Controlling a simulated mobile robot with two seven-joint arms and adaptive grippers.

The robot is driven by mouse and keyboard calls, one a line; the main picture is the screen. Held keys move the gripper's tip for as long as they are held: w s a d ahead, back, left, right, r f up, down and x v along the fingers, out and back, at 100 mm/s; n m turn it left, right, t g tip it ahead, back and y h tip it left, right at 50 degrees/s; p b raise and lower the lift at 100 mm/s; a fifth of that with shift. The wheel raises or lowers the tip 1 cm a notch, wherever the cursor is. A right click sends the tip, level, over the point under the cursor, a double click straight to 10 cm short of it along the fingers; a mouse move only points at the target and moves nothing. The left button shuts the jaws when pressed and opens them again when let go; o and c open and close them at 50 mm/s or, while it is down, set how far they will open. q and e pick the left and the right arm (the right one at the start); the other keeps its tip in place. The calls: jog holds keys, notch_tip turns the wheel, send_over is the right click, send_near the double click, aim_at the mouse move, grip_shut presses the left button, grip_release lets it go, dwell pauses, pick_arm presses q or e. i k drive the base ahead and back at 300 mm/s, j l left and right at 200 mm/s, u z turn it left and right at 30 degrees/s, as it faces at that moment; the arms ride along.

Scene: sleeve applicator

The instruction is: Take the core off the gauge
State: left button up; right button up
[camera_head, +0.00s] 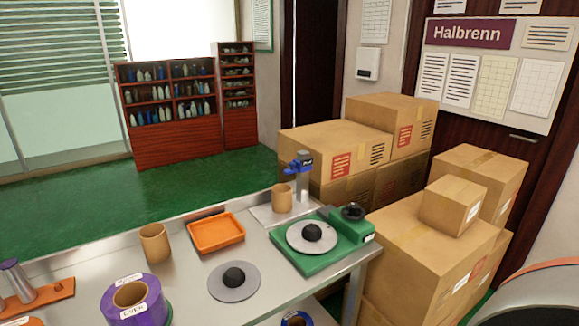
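A brown cardboard core (282,199) stands upright on the plate of the gauge (303,187), at the back right of the metal table. The gauge has a grey post with a blue head, just right of the core and above it. Whether the head touches the core cannot be told. A second brown core (155,244) stands upright on the table further left. Neither of my grippers is in view.
On the table (190,270) are an orange tray (216,233), a grey disc with a black knob (234,281), a green machine (290,256) with a similar disc, and a purple labelled roll (130,300). Cardboard boxes (420,250) stand close beyond the table's right end.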

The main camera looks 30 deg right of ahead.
aim_at(281, 194)
jog(key=z, duration=1.1)
